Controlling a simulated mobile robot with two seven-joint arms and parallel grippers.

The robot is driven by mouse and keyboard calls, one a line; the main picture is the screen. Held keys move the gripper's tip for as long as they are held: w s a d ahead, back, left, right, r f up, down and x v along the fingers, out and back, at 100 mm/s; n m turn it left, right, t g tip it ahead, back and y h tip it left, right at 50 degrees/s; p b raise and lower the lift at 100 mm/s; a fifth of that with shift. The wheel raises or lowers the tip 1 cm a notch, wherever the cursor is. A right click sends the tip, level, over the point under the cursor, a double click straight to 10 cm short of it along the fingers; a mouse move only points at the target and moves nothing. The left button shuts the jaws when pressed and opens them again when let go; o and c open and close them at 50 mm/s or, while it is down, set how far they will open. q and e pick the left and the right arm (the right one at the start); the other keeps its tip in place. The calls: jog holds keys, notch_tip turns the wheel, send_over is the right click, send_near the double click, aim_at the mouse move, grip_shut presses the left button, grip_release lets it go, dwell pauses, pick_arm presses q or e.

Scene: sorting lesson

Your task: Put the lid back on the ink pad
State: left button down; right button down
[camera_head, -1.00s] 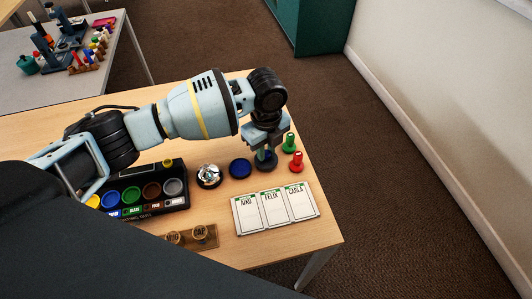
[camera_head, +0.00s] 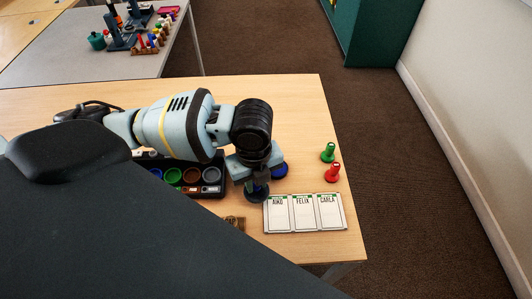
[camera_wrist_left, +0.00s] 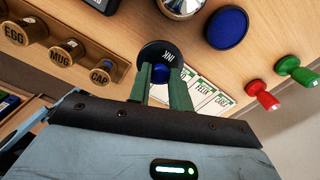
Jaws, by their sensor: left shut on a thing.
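The ink pad (camera_head: 280,170) is a round blue pad in a dark rim on the table, partly hidden behind my left gripper in the head view. It shows whole in the wrist view (camera_wrist_left: 227,27). The lid (camera_head: 257,193) is a dark disc marked INK, with a blue knob; it also shows in the wrist view (camera_wrist_left: 160,53). My left gripper (camera_head: 258,178) points down and is shut on the lid's knob. The lid is off the pad, to its front left in the head view. Its height above the table is hard to tell. My right gripper is not in view.
Name cards (camera_head: 304,213) lie right of the lid. Green (camera_head: 328,152) and red (camera_head: 333,173) stamps stand farther right. A paint tray (camera_head: 190,178) is at left, partly hidden by my arm. A silver bell (camera_wrist_left: 181,6) is near the pad. Wooden stamps (camera_wrist_left: 70,50) sit in a rack.

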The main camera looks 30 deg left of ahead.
aim_at(255, 188)
pick_arm(q)
jog(key=shift+s, duration=0.15)
notch_tip(255, 188, up, 3)
jog(key=n, duration=0.7)
jog(key=r+n, duration=0.1)
jog(key=n, duration=0.1)
jog(key=r+n, duration=0.1)
jog(key=n, duration=0.1)
jog(key=shift+s+d, duration=0.1)
jog(key=shift+s, duration=0.15)
jog(key=r+n, duration=0.1)
jog(key=n, duration=0.3)
jog(key=s+r+n, duration=0.1)
jog(key=r+n, duration=0.1)
jog(key=n, duration=0.3)
jog(key=r+n, duration=0.2)
jog(key=n, duration=0.2)
jog(key=shift+s+n, duration=0.25)
jog(key=shift+n, duration=0.05)
